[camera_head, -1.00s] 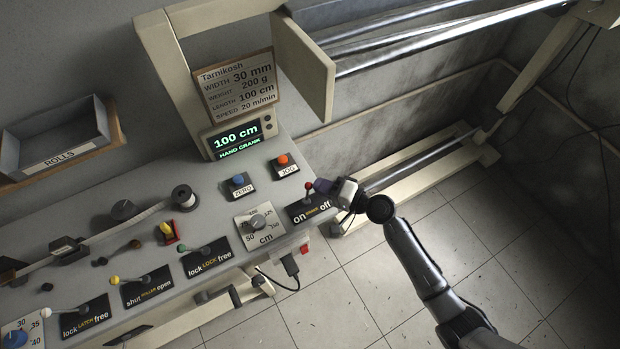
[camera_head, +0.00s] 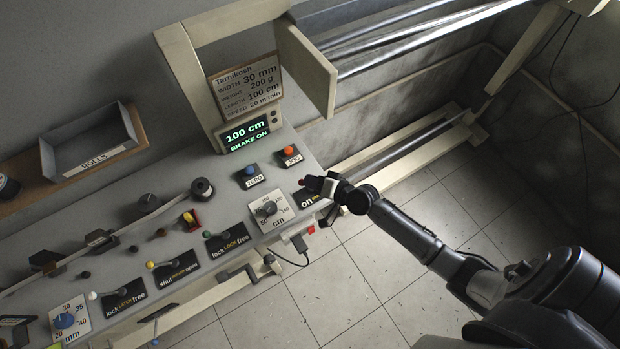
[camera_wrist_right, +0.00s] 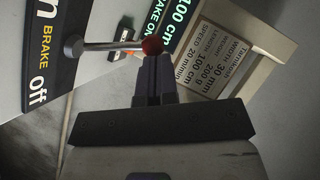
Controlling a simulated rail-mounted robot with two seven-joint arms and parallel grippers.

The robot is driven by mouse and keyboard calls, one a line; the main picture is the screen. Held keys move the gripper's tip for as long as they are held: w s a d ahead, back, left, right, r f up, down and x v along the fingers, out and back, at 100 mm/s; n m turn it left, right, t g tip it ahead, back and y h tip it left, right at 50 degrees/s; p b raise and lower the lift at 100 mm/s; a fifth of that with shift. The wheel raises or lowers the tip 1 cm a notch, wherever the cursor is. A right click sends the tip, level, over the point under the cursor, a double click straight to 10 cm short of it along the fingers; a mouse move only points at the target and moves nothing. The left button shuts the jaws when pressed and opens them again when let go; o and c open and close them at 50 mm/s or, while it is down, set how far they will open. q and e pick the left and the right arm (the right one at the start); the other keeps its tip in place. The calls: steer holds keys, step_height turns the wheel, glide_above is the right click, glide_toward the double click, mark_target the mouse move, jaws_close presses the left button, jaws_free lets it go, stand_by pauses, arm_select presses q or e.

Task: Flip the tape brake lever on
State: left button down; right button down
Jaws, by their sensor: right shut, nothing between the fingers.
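The brake lever is a metal rod with a red knob (camera_head: 301,182) at the right end of the machine's panel. In the right wrist view the rod runs sideways from its pivot to the red knob (camera_wrist_right: 152,46). Its black label plate (camera_head: 307,198) shows "on", with the rest covered by my right gripper (camera_head: 310,183). In the right wrist view the plate (camera_wrist_right: 42,70) reads "BRAKE off". My right gripper (camera_wrist_right: 153,62) is shut and empty, its tips right at the knob; I cannot tell if they touch. The display (camera_head: 246,135) reads "100 cm" and "BRAKE ON". My left gripper is out of view.
The cm dial (camera_head: 268,209) sits left of the brake plate. Blue ZERO (camera_head: 250,171) and orange JOG (camera_head: 290,151) buttons stand behind it. Several other levers line the panel's front edge, including the green-knobbed lock lever (camera_head: 209,234). Open floor (camera_head: 340,285) lies in front.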

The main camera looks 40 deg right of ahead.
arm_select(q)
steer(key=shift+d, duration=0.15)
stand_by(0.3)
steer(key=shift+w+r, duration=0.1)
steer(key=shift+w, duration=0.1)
arm_select(e)
steer(key=w+d+r+v, duration=0.1)
steer(key=r+v, duration=0.1)
steer(key=v, duration=1)
steer(key=shift+s+d+r, duration=0.15)
steer(key=shift+d, duration=0.3)
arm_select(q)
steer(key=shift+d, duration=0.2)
